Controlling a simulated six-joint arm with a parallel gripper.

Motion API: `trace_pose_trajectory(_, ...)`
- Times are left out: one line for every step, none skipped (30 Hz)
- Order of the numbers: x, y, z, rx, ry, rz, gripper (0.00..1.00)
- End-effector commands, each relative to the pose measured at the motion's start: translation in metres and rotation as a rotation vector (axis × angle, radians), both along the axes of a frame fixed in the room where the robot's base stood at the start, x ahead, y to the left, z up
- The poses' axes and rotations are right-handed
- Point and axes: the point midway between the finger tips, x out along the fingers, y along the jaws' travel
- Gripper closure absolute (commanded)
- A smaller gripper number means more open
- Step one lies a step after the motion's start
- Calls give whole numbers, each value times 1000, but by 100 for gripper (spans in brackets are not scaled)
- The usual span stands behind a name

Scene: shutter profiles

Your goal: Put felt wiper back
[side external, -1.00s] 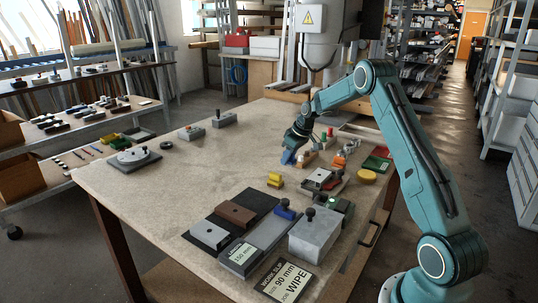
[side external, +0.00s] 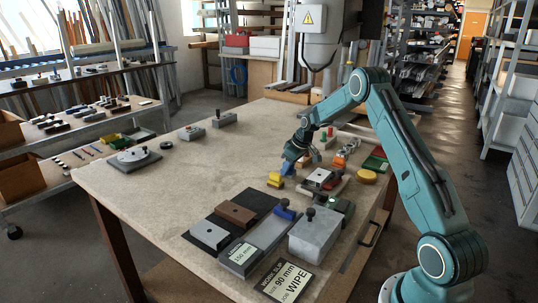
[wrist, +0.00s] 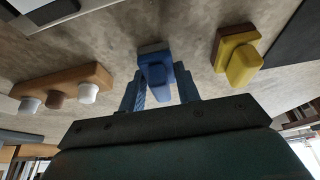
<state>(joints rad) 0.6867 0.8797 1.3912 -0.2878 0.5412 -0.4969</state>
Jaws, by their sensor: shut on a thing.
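A blue block with a grey pad along its far side, which looks like the felt wiper (wrist: 156,75), sits between the two blue fingers of my gripper (wrist: 160,92) in the wrist view. My gripper is shut on it. In the side view the felt wiper (side external: 288,169) hangs below my gripper (side external: 290,162), just behind the yellow block. Whether it touches the table is unclear. The yellow block (side external: 275,180) has a brown base and stands apart from the wiper; it also shows at the right of the wrist view (wrist: 240,62).
A wooden rack with white and brown pegs (wrist: 68,86) lies left in the wrist view. In the side view, a second blue piece (side external: 285,213) sits on the grey plate (side external: 272,233), near a grey box (side external: 315,236).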

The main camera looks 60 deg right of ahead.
Motion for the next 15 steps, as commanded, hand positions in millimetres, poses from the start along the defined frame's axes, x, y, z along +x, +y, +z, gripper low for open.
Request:
trace_pose_trajectory(0,0,-2,0,0,0,89)
trace_pose_trajectory(0,0,-2,0,0,0,89)
trace_pose_trajectory(0,0,-2,0,0,0,62)
trace_pose_trajectory(0,0,-2,0,0,0,56)
trace_pose_trajectory(0,0,-2,0,0,0,50)
trace_pose_trajectory(0,0,-2,0,0,0,46)
trace_pose_trajectory(0,0,-2,0,0,0,46)
trace_pose_trajectory(0,0,-2,0,0,0,46)
trace_pose_trajectory(0,0,-2,0,0,0,46)
trace_pose_trajectory(0,0,-2,0,0,0,46)
trace_pose_trajectory(0,0,-2,0,0,0,46)
trace_pose_trajectory(0,0,-2,0,0,0,46)
trace_pose_trajectory(0,0,-2,0,0,0,46)
trace_pose_trajectory(0,0,-2,0,0,0,46)
trace_pose_trajectory(0,0,-1,0,0,0,46)
